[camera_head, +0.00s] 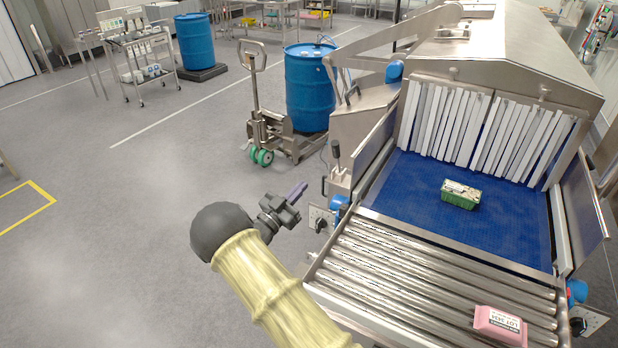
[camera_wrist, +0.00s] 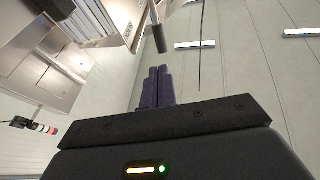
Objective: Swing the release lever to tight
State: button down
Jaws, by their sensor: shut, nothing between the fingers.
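A lever with a black grip (camera_head: 336,150) stands near upright on a metal bracket at the left side of the conveyor, by the tunnel's entry. I take it to be the release lever; no "tight" marking is readable. A black grip on a metal rod (camera_wrist: 160,38), likely the same lever, shows in the wrist view beyond the fingertips. My gripper (camera_head: 300,188) is to the left of the lever and lower in the picture, apart from it. Its dark purple fingers (camera_wrist: 157,84) are together and empty.
A roller section (camera_head: 430,270) carries a pink pack (camera_head: 500,325). A green tray pack (camera_head: 461,194) lies on the blue belt (camera_head: 400,190) before the strip curtain (camera_head: 445,125). A pallet truck (camera_head: 265,130) with a blue drum (camera_head: 308,95) stands behind.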

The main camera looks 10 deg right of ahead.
aim_at(333, 151)
jog(key=p+x, duration=0.6)
jog(key=x, duration=0.6)
jog(key=shift+s+d+r, duration=0.1)
jog(key=shift+r, duration=0.15)
jog(key=shift+w+d, duration=0.3)
jog(key=shift+d, duration=0.05)
jog(key=shift+w+a, duration=0.15)
